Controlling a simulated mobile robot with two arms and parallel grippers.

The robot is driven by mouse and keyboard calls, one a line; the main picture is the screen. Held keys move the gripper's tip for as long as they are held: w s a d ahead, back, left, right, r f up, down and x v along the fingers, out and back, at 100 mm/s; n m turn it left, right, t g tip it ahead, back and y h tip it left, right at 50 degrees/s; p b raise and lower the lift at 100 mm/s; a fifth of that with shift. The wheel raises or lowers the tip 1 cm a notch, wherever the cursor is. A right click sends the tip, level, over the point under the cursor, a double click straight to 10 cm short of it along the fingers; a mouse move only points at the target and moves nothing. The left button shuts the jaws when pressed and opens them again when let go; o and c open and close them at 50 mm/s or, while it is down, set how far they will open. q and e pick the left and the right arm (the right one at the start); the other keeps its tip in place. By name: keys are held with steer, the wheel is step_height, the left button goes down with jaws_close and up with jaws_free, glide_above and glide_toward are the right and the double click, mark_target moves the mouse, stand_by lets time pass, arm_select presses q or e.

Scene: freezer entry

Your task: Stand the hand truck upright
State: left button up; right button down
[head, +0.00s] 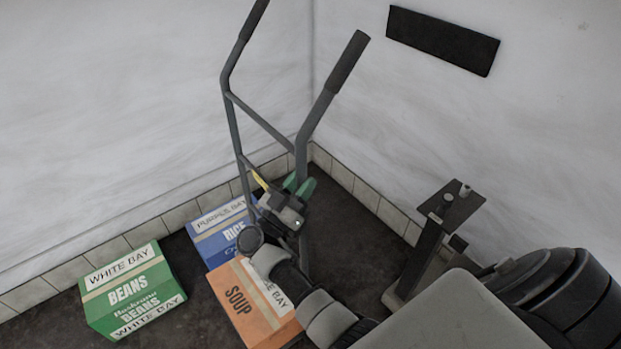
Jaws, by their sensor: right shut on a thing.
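The hand truck (233,123) is a grey tubular frame with two black handle grips at its top. It stands near the room's corner and looks roughly upright with some tilt in the picture. My right gripper (296,193) is shut on the hand truck's frame, low on the side nearer to me. My arm and the boxes hide the truck's lower end, so I cannot see its wheels or base plate. My left gripper is not in view.
A green beans box (130,290), a blue rice box (222,230) and an orange soup box (250,303) sit on the dark floor left of and below my arm. A post with a flat top plate (452,203) stands right. White walls meet behind the truck.

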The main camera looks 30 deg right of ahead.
steer(key=shift+a+f, duration=0.15)
steer(key=shift+a, duration=0.2)
steer(key=shift+a+f, duration=0.1)
steer(key=shift+a, duration=0.05)
